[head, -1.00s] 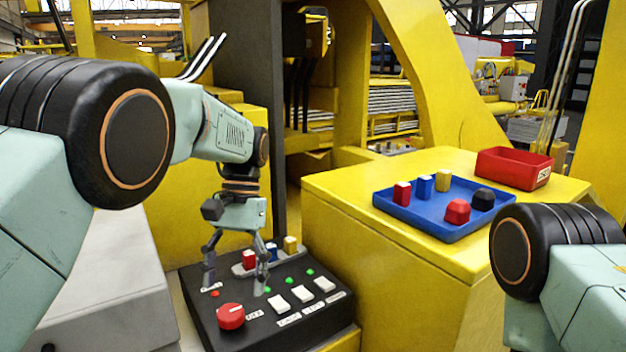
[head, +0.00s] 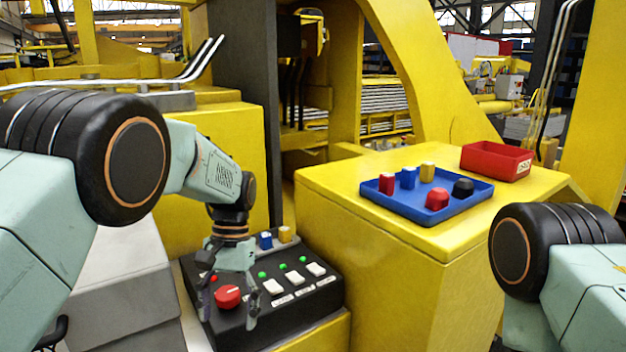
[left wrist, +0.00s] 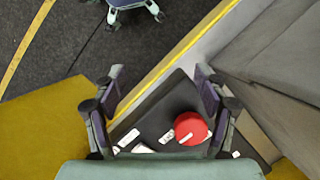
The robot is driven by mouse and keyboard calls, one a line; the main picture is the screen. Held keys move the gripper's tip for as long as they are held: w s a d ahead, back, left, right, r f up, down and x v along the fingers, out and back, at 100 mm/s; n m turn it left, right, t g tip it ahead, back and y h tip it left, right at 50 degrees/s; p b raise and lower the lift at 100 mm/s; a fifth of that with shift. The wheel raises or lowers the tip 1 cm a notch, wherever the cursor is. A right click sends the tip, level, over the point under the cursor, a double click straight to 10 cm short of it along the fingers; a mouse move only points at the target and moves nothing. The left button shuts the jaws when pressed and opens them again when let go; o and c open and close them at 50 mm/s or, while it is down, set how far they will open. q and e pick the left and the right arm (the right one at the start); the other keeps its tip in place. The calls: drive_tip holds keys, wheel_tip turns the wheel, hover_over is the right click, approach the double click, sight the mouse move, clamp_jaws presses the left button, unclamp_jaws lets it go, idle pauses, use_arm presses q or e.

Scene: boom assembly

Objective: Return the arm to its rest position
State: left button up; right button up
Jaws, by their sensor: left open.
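My left gripper (head: 230,308) is open and empty above the left front part of the black control panel (head: 315,298). In the left wrist view, its two fingers (left wrist: 160,90) stand wide apart with nothing between the tips. The panel's red knob (head: 228,297) shows between the fingers in the head view and low in the left wrist view (left wrist: 191,128). The knob is not gripped. My right arm's black joint (head: 540,250) is at the right edge; its gripper is out of view.
A blue tray (head: 400,205) with red, blue, yellow and black pieces lies on the yellow cabinet (head: 340,185), with a red bin (head: 495,160) behind. A grey box (head: 125,290) is at left.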

use_arm(q)
drive_tip(key=s+a+f+n+t, duration=0.1)
drive_tip(key=s+a+f, duration=0.2)
drive_tip(key=s+f, duration=0.6)
drive_tip(key=s+a+f+t, duration=0.1)
drive_tip(key=s+a+f, duration=0.3)
drive_tip(key=f, duration=0.9)
drive_tip(key=s+a+f+n+t, duration=0.1)
drive_tip(key=s+f+t, duration=0.1)
drive_tip(key=s, duration=2)
wheel_tip(320, 180, down, 25)
drive_tip(key=b, duration=2.5)
drive_tip(key=shift+h, duration=0.3)
